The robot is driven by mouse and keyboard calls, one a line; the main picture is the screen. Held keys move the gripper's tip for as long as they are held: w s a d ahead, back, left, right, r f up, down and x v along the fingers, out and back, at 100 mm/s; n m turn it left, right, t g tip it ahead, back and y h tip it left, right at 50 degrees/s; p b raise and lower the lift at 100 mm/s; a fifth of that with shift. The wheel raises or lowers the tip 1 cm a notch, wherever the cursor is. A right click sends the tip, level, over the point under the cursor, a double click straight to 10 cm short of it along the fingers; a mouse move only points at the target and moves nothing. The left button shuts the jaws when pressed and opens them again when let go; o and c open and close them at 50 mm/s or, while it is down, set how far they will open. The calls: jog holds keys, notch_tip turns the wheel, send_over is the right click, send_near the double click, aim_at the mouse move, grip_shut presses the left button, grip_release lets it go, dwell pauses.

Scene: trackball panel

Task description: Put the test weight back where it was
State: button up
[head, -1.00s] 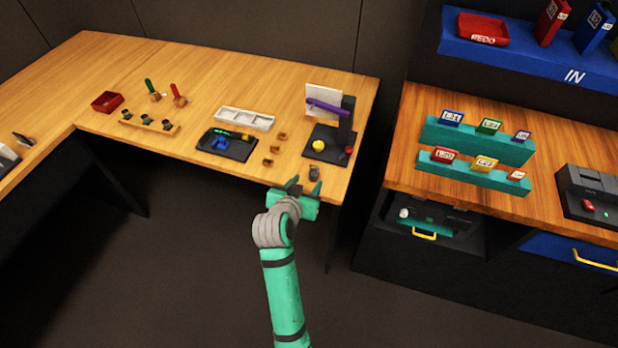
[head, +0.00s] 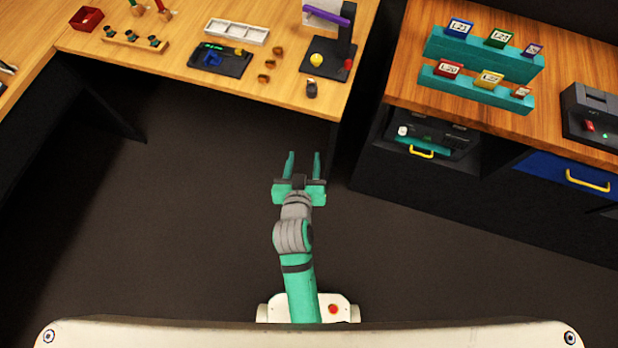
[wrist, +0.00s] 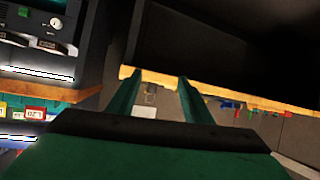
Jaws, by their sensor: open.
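A small dark object with a lighter top (head: 311,88), which looks like the test weight, stands at the front edge of the wooden table, near its right corner. Its details are too small to make out. My gripper (head: 303,160) is open and empty, over the floor in front of that edge and apart from the object. In the wrist view its two green fingers (wrist: 158,92) stand apart with nothing held between them. I cannot clearly pick out the dark object in the wrist view.
Behind the object is a black stand (head: 328,62) with a yellow ball and purple bar. Brown blocks (head: 265,78), a black tray (head: 222,60) and a white tray (head: 236,32) lie left. Floor around my gripper is clear.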

jog(key=s+r+t, duration=0.1)
jog(key=s+r, duration=0.1)
jog(key=s, duration=1)
jog(key=s+d+r+t+y, duration=0.1)
jog(key=s+r, duration=0.2)
jog(key=s, duration=1)
jog(key=shift+s+d+r+t, duration=0.15)
jog(key=shift+d+r+t, duration=0.1)
jog(key=shift+r+t, duration=0.05)
